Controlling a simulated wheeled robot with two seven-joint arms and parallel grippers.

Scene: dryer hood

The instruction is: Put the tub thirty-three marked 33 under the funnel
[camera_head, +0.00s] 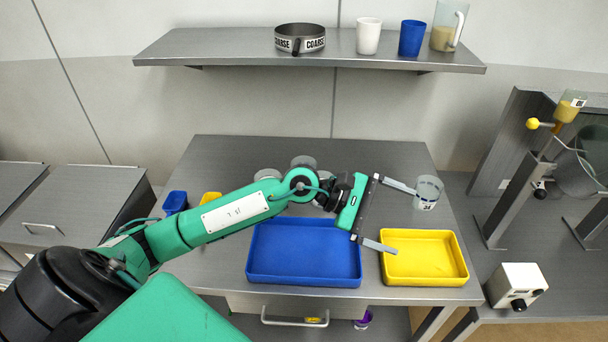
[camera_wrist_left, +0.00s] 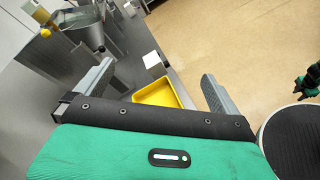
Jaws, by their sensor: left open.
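A clear grey tub (camera_head: 429,187) with a small white label stands at the right edge of the table; the label looks like 33 but is tiny. My left gripper (camera_head: 406,222) is open and empty, its far finger ending close to the tub's left side. I cannot tell whether they touch. In the left wrist view my left gripper (camera_wrist_left: 158,72) shows both fingers spread, with no tub clearly visible. A grey cone that looks like the funnel (camera_head: 582,174) is on the stand at the right; it also shows in the left wrist view (camera_wrist_left: 88,34).
A blue tray (camera_head: 305,280) and a yellow tray (camera_head: 425,276) lie near the table's front. A white box with knobs (camera_head: 517,284) stands on the right bench. A yellow-knobbed stand (camera_head: 510,205) rises there. Cups and a sieve (camera_head: 300,40) sit on the shelf.

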